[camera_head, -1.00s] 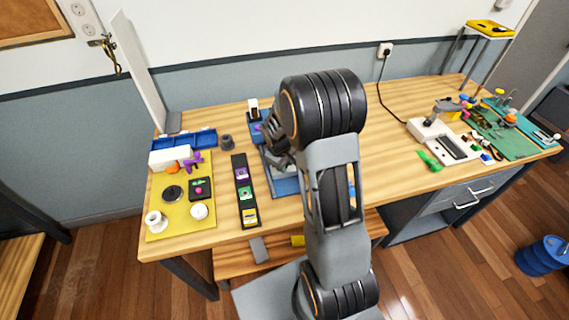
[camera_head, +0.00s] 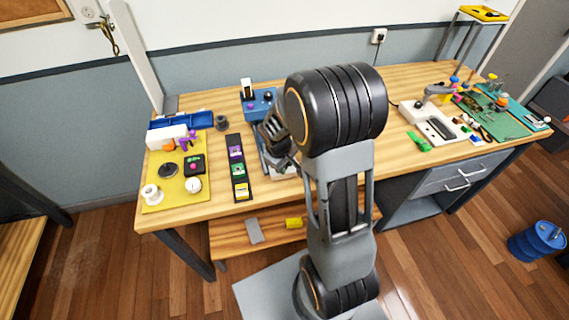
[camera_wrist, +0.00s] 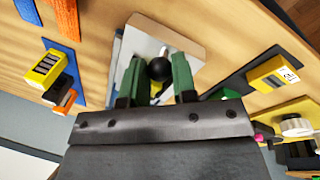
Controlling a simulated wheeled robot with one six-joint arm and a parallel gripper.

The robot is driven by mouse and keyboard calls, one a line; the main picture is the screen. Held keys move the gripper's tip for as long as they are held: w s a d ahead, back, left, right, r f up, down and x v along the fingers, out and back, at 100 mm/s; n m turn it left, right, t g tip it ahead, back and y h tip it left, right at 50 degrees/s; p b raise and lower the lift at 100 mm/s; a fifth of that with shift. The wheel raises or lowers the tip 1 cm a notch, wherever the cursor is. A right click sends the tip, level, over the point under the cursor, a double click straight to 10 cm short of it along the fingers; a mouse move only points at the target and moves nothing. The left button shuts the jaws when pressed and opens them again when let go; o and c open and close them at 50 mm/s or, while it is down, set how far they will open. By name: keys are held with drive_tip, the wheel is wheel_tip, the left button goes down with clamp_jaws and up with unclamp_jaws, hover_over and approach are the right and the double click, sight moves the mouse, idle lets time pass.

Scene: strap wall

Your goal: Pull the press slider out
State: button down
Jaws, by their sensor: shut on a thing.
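In the wrist view my gripper (camera_wrist: 158,75) has its green fingers on either side of a black ball knob (camera_wrist: 158,68). The fingers are closed on this knob, which appears to belong to the press slider. A pale plate (camera_wrist: 188,42), likely the slider, lies under and beyond the knob. In the head view the blue press (camera_head: 260,103) stands on the bench, partly behind my wrist. A pale flat part (camera_head: 284,168) shows below my wrist. My arm hides the fingertips and much of the press in that view.
A dark strip with coloured blocks (camera_head: 229,150) lies just left of the press. A yellow mat (camera_head: 152,199) with small parts is further left. A white device (camera_head: 420,107) and green mat (camera_head: 535,119) are at the right. Bare bench lies between.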

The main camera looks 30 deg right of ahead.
drive_tip(key=shift+s+f, duration=0.1)
drive_tip(key=shift+s, duration=0.05)
drive_tip(key=c, duration=1.2)
unclamp_jaws()
drive_tip(key=shift+s+a, duration=0.1)
drive_tip(key=shift+a, duration=0.05)
drive_tip(key=shift+r, duration=0.35)
wheel_tip(320, 180, up, 13)
drive_tip(key=s+a, duration=0.1)
drive_tip(key=a, duration=0.1)
drive_tip(key=shift+a, duration=0.1)
